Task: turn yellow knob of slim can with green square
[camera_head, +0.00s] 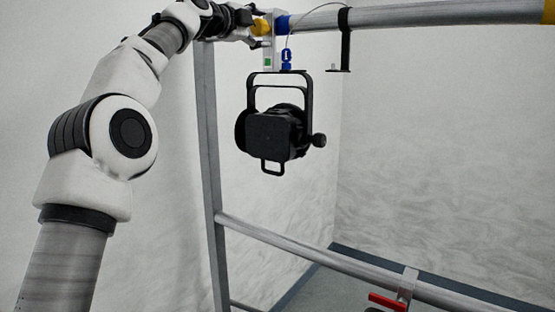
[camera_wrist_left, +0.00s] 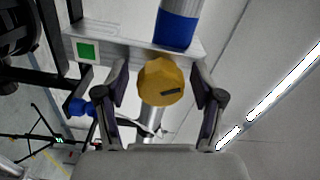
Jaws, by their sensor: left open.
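The slim black can (camera_head: 275,135) hangs by its yoke from the upper bar. Its clamp carries a small green square (camera_head: 267,62), which also shows in the left wrist view (camera_wrist_left: 86,50). The yellow knob (camera_head: 261,27) is at the clamp beside the bar. In the left wrist view the knob (camera_wrist_left: 161,81) is faceted, with a dark mark on its face. My left gripper (camera_head: 252,22) is at the knob. In the left wrist view its open fingers (camera_wrist_left: 160,92) stand either side of the knob, with gaps visible. My right gripper is not in view.
The grey upper bar (camera_head: 420,14) has a blue band (camera_wrist_left: 176,29) near the clamp. A blue fitting (camera_head: 286,57) hangs beside the clamp, with a thin cable. A black bracket (camera_head: 345,45) hangs further right. A lower rail (camera_head: 300,252) and upright post (camera_head: 207,140) complete the visible frame.

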